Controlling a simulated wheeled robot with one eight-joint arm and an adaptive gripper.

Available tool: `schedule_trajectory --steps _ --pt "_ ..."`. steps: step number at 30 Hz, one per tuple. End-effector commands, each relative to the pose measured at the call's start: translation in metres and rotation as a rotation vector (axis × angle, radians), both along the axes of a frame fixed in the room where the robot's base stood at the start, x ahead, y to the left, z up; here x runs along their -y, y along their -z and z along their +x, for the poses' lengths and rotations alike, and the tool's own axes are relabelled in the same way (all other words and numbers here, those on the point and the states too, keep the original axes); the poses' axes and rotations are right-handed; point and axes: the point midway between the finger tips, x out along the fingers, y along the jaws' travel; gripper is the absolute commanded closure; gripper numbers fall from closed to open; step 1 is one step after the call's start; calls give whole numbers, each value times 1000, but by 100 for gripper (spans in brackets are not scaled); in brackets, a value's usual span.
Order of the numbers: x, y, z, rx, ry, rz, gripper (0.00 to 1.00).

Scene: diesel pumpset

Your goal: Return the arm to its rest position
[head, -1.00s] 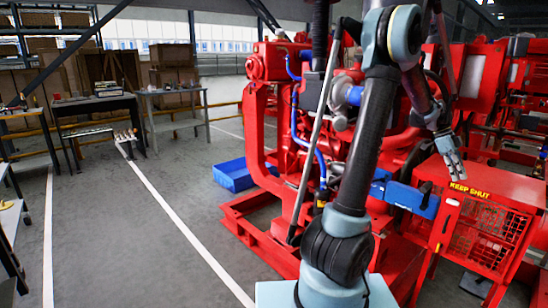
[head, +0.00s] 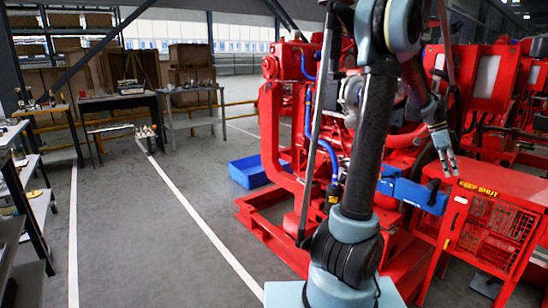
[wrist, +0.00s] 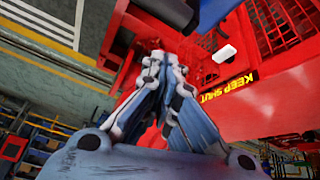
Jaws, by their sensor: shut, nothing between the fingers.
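My gripper (head: 446,161) shows in the head view at the right, pointing down above the top of the red cabinet marked KEEP SHUT (head: 490,190). In the wrist view my gripper (wrist: 160,75) has its fingers together with nothing between them. The upper part of my arm stands upright in the middle of the head view and hides part of the red pumpset (head: 285,120). In the wrist view the cabinet's lettered red panel (wrist: 228,92) lies right of the fingers. I cannot tell the exact gap between gripper and cabinet.
A blue bin (head: 248,171) lies on the floor left of the pumpset. A blue part (head: 412,192) sits beside the cabinet. Workbenches (head: 120,101) and shelves stand at the left. The grey floor (head: 150,240) between them is open, with white lines.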

Motion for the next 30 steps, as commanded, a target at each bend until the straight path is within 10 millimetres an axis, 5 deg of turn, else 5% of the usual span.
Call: schedule_trajectory --steps 14,30 --pt "-177 -12 11 -11 -609 159 100" --pt "-347 20 -41 -40 -1330 283 100"
